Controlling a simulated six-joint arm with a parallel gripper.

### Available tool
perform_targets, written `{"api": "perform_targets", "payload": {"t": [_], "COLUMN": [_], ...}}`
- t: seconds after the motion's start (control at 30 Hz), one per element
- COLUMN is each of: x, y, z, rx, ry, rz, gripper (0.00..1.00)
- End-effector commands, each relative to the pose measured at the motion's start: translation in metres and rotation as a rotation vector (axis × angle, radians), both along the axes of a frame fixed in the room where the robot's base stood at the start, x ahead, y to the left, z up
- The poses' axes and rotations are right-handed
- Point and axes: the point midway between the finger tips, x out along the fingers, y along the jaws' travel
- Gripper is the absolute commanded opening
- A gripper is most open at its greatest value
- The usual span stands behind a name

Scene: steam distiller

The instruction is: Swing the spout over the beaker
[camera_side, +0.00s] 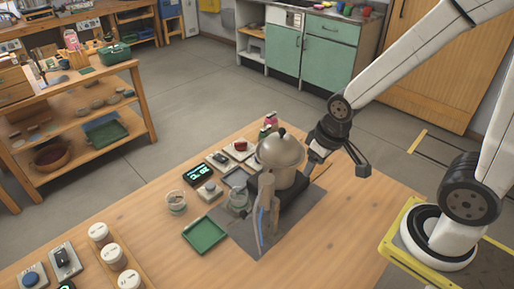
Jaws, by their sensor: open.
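The steam distiller has a beige domed pot (279,156) with a dark knob, standing on a dark base on a grey mat. An upright beige column (265,205) with a bluish part stands in front of the pot; I cannot make out the spout separately. A clear beaker (238,196) stands just left of the column. A second clear vessel (176,203) stands further left. I cannot tell whether the spout is over either vessel. My gripper (342,162) is open and empty, just right of the pot and apart from the column.
A green tray (205,236) lies in front of the beaker. A small box with a green display (199,174) and several small devices sit left of the pot. Several white-lidded jars (113,255) stand at the front left. The wooden table (345,225) is clear right of the mat.

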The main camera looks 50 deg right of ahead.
Motion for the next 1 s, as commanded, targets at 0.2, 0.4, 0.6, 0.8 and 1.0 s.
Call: {"api": "perform_targets", "payload": {"t": [0.2,0.4,0.6,0.8,1.0], "x": [0.002,0.006,0.011,0.014,0.015], "y": [0.005,0.020,0.046,0.075,0.103], "z": [0.000,-0.001,-0.002,-0.003,-0.004], "rx": [-0.013,-0.062,-0.147,-0.243,-0.335], "ry": [0.005,0.021,0.046,0.073,0.096], "rz": [0.060,0.267,0.618,1.003,1.362], "gripper": [0.00,0.00,0.00,0.00,0.00]}}
